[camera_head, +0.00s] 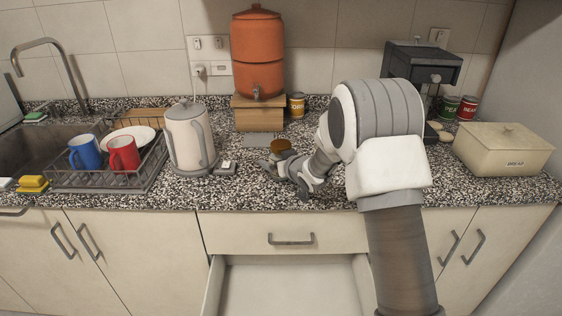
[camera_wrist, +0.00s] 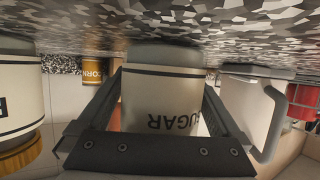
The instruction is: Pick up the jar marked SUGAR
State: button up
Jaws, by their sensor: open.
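The jar marked SUGAR (camera_wrist: 163,98) is cream with a dark band and shows upside down in the wrist view, with its lettering inverted. In the head view its brown lid (camera_head: 281,145) shows on the counter, and my gripper and arm hide most of the rest. My gripper (camera_head: 275,167) is low over the counter at the jar. In the wrist view its open fingers (camera_wrist: 163,85) stand on either side of the jar. I cannot tell whether either finger touches it.
Another cream jar (camera_wrist: 14,100) stands beside it. A CORN can (camera_head: 297,105) and an orange dispenser (camera_head: 257,50) are behind. A kettle (camera_head: 187,140) and a dish rack (camera_head: 85,180) with mugs are left. A bread box (camera_head: 503,155) is right. A drawer (camera_head: 290,285) below is open.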

grip_shut()
jog(key=shift+r, duration=0.15)
dwell(0.4)
